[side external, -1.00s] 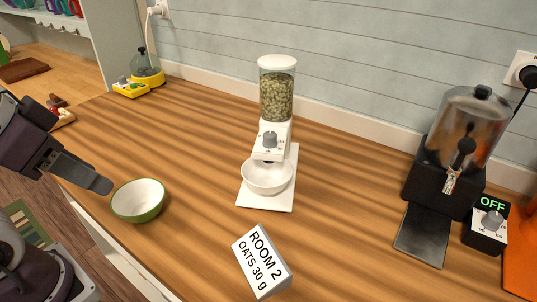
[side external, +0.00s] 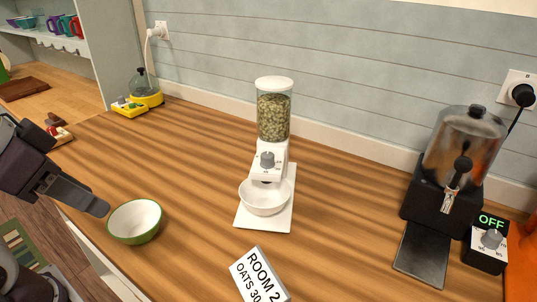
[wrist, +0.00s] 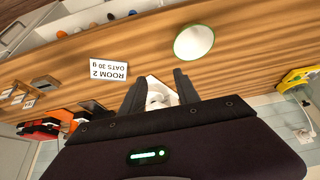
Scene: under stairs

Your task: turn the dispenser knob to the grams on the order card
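The oats dispenser (side external: 273,118) is a clear canister with a white lid on a white stand. Its grey knob (side external: 267,159) sits on the white front; the small dial marks are unreadable. A white bowl (side external: 264,197) stands under its spout. The order card (side external: 258,274) reads "ROOM 2, OATS 30 g"; it is whole in the wrist view (wrist: 109,70), upside down. My gripper (side external: 98,206) is left of the dispenser, near the green bowl, and touches nothing. In the wrist view my gripper (wrist: 160,84) has its fingers apart and empty, with part of the white dispenser showing beyond them.
A green-rimmed bowl (side external: 135,221) sits near the counter's front edge. A dark drink dispenser (side external: 463,150) and a control box reading OFF (side external: 487,243) stand at right. A yellow-based appliance (side external: 146,91) is at back left. The counter between the green bowl and dispenser is clear.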

